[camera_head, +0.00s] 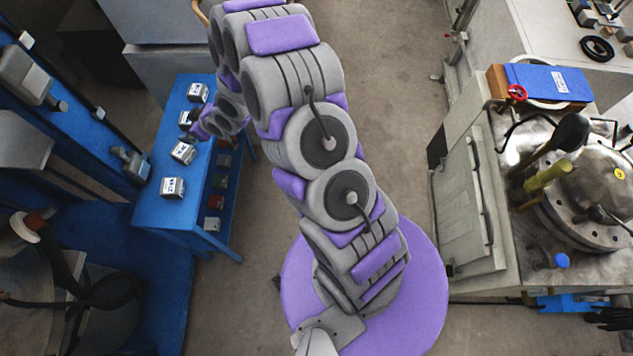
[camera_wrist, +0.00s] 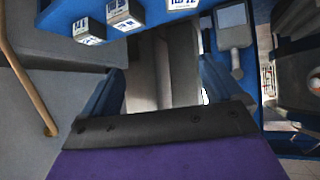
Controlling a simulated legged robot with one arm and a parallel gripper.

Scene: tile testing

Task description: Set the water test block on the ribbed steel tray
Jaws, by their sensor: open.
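Several small grey blocks with white printed labels stand on the blue table (camera_head: 147,213). One is at the far end (camera_head: 198,91), one is near the middle (camera_head: 183,152), and one is at the near end (camera_head: 172,187). Another sits beside my gripper (camera_head: 197,130), partly hidden. The labels are too small to read, so I cannot tell which is the water test block. My gripper is open at the table's right side, with nothing visibly held. In the wrist view, labelled blocks (camera_wrist: 124,14) show at the top edge, beyond the jaws. I cannot make out the ribbed steel tray.
Coloured items, one of them red (camera_head: 212,223), sit on a shelf under the table. A grey machine (camera_head: 475,200) with a blue binder (camera_head: 545,83) stands at the right. A blue frame with grey fittings (camera_head: 130,163) borders the table's left. The floor between is clear.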

